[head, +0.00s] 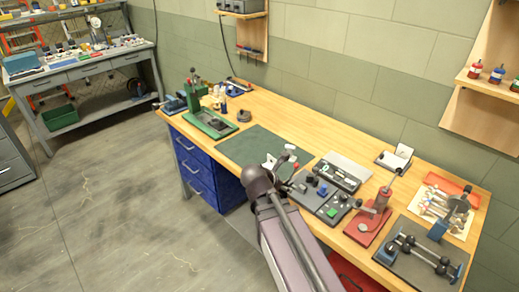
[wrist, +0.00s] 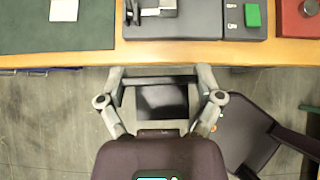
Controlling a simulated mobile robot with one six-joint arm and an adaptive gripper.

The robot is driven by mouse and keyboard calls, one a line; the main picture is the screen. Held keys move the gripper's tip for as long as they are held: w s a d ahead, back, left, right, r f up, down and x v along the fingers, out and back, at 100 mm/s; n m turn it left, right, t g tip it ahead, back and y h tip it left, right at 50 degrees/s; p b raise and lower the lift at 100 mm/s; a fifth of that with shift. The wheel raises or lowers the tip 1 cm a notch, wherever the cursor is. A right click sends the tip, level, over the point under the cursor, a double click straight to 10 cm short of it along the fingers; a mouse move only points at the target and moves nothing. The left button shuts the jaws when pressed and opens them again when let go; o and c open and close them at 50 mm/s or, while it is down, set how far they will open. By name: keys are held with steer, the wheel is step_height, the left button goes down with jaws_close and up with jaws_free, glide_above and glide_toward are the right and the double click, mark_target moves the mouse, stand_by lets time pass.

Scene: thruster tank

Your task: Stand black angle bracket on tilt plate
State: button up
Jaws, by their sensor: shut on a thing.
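My gripper (wrist: 161,82) is shut on a black, flat-faced piece that looks like the black angle bracket (wrist: 160,99), which spans between the two fingers. The bracket's full shape cannot be made out. In the wrist view the gripper shows against the floor, just in front of the bench edge. In the head view my gripper (head: 286,174) is near the front edge of the bench, and the held piece is mostly hidden. A light tilted plate on a low base (head: 396,157), probably the tilt plate, stands at the back right of the bench, apart from the gripper.
A green mat (head: 245,146) lies left of the gripper. A dark tray with small blocks (head: 325,205), a red press-like stand (head: 368,226) and a dark board with black rods (head: 415,258) fill the right side. A grey tray (head: 348,167) lies behind.

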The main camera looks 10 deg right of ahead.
steer(key=shift+w, duration=0.15)
steer(key=shift+w+a, duration=0.1)
steer(key=shift+a, duration=0.05)
steer(key=w+d, duration=0.1)
steer(key=w, duration=3.1)
steer(key=shift+w+d+r+m+h, duration=0.15)
steer(key=shift+d+r+m+h, duration=0.05)
steer(key=shift+d+m+h, duration=0.1)
steer(key=shift+f, duration=0.1)
step_height(320, 180, down, 6)
steer(key=b, duration=0.6)
steer(key=shift+f, duration=0.15)
steer(key=shift+f+b, duration=1.8)
steer(key=shift+b, duration=0.15)
